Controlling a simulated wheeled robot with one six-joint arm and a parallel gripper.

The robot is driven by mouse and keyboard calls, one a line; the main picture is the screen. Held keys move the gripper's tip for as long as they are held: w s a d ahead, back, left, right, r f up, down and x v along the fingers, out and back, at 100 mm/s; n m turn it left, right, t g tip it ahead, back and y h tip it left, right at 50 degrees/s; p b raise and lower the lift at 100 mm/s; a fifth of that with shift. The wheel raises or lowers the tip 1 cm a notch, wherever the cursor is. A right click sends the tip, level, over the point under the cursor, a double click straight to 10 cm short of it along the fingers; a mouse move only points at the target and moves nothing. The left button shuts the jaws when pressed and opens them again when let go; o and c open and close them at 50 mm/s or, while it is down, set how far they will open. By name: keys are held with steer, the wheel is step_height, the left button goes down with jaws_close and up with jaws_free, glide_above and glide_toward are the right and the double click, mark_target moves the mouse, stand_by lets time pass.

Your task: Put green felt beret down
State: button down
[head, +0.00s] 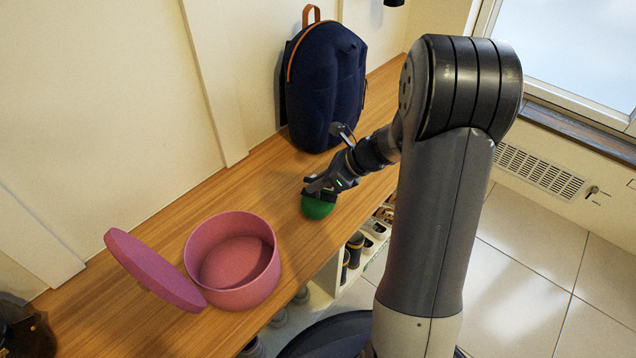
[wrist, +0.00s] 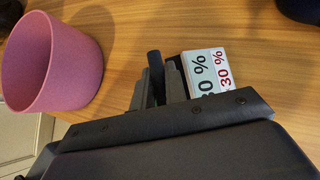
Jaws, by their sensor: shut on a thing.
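The green felt beret (head: 318,208) is at the wooden bench top in the head view, to the right of the round pink box. My gripper (head: 321,190) is shut on it from above and covers its upper part. I cannot tell whether the beret's underside touches the wood. In the wrist view my gripper's fingers (wrist: 163,80) show beside a white card with "30 %" print (wrist: 207,78); the beret cannot be made out there.
The open round pink box (head: 262,292) stands on the bench (head: 200,210), its pink lid (head: 150,268) leaning on its left side. The box also shows in the wrist view (wrist: 75,70). A navy backpack (head: 325,85) stands behind my gripper. Shoes sit in cubbies (head: 345,275) below. Bare wood lies between box and backpack.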

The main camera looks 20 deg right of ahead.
steer(key=shift+f, duration=0.15)
steer(key=c, duration=1.4)
jaws_free()
steer(key=shift+c, duration=0.2)
steer(key=shift+r, duration=0.25)
steer(key=p+v, duration=0.5)
steer(key=v, duration=0.7)
steer(key=shift+f, duration=0.1)
